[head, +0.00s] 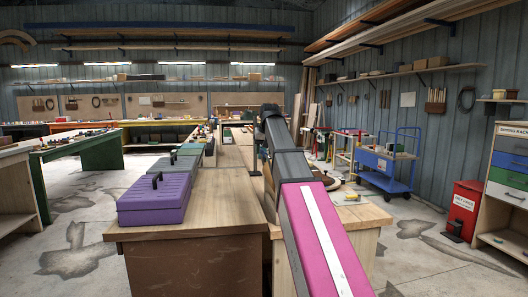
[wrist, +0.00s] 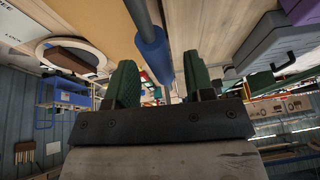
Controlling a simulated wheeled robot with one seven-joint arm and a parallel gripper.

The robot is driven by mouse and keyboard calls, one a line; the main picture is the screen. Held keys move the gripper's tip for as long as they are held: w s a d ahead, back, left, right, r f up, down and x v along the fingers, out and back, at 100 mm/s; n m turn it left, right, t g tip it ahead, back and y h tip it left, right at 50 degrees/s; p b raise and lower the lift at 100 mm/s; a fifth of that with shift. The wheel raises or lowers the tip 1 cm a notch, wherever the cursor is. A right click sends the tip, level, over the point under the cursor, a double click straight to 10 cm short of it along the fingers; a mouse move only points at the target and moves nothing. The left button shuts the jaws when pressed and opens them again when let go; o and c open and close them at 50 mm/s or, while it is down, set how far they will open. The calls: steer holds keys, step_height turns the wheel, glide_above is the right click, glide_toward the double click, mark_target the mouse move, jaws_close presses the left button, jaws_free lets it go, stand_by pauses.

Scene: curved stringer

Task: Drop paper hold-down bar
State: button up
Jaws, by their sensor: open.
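In the wrist view, a grey bar with a blue sleeve (wrist: 152,52) runs down from the top edge. It looks like the paper hold-down bar, but I cannot confirm this. My gripper (wrist: 160,70) has two green fingers spread apart. The blue sleeve shows in the gap between them, and the fingers do not look closed on it. I cannot tell the depth between sleeve and fingers. In the head view my dark and pink arm reaches over the benches, and its far end hides the gripper and the bar.
A purple toolbox (head: 155,198) and grey-green boxes stand in a row on the wooden bench (head: 215,205), left of my arm. A blue cart (head: 385,170) and a red bin (head: 464,208) stand to the right. Open concrete floor (head: 420,235) lies between the bench and bin.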

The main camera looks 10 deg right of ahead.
steer(key=shift+w+f, duration=0.1)
steer(key=shift+f, duration=0.1)
jaws_close()
